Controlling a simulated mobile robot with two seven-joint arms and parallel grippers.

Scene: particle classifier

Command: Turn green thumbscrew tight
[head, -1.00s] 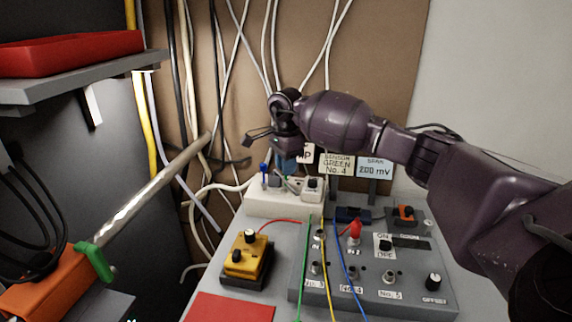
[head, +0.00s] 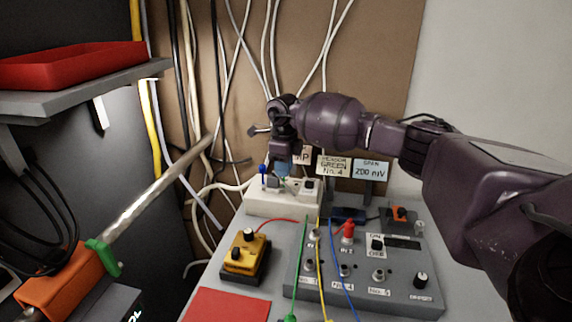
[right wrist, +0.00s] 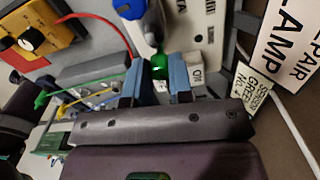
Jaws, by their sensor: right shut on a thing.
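The green thumbscrew (right wrist: 160,66) shows in the right wrist view as a small green part between the two blue fingertips, at the edge of the white box. My right gripper (right wrist: 160,78) is shut on it. In the head view my right gripper (head: 283,169) points down over the white box (head: 290,200); there the thumbscrew is mostly hidden by the fingers. My left gripper is not in view.
A grey panel (head: 310,288) with sockets, knobs and coloured wires lies in front, beside a yellow box (head: 242,257). Label signs (head: 333,166) stand behind it. At left are a red tray (head: 70,65) and an orange box (head: 60,280) with a metal tube.

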